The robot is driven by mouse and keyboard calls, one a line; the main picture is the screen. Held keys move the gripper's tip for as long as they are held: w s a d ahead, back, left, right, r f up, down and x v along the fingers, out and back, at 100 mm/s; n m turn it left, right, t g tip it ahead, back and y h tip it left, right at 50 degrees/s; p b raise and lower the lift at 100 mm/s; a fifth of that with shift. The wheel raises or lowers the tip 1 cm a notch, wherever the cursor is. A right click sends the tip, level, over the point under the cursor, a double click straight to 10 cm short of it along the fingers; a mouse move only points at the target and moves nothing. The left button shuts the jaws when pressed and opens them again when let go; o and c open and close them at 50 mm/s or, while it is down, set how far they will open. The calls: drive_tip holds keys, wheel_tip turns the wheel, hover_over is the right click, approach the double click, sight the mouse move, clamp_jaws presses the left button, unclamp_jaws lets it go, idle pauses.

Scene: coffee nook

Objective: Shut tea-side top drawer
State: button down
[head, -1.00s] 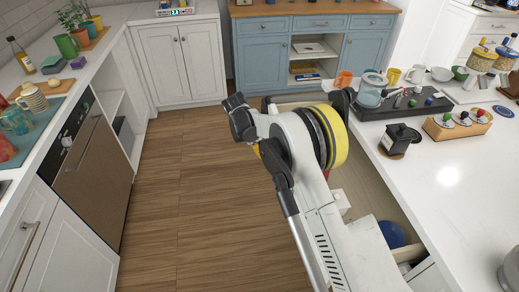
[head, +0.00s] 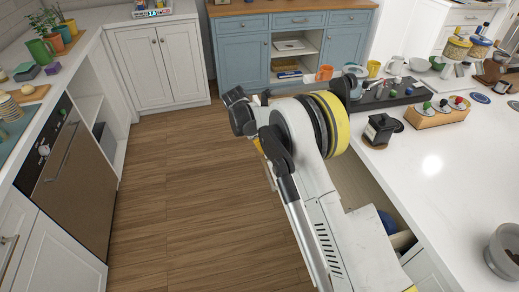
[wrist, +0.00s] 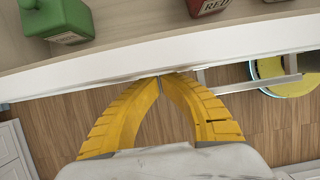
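An open drawer (head: 352,185) juts out from under the white island counter, partly hidden behind my arm in the head view. A blue round thing (head: 387,221) shows inside it. In the wrist view the pale drawer front (wrist: 110,69) runs across the upper part, with a green container (wrist: 58,20) and a red container (wrist: 205,6) behind it. My gripper (wrist: 159,78) has its yellow fingers shut, tips together, at the outer side of the drawer front. Nothing shows between the tips; contact is unclear. A pale bar (wrist: 255,85), perhaps the handle, lies right of the fingers.
The island top (head: 450,190) carries a black grinder-like item (head: 379,131), a wooden holder (head: 440,115), a dark tray and mugs. A blue cabinet (head: 243,60) stands at the back and an oven (head: 60,165) at left. The wooden floor (head: 190,200) between is clear.

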drive_tip(key=w+d, duration=0.2)
drive_tip(key=d, duration=0.5)
drive_tip(key=w+d, duration=0.2)
drive_tip(key=d, duration=0.6)
drive_tip(key=w+d, duration=0.2)
drive_tip(key=d, duration=0.5)
drive_tip(key=shift+w+d, duration=0.15)
drive_tip(key=shift+w, duration=0.05)
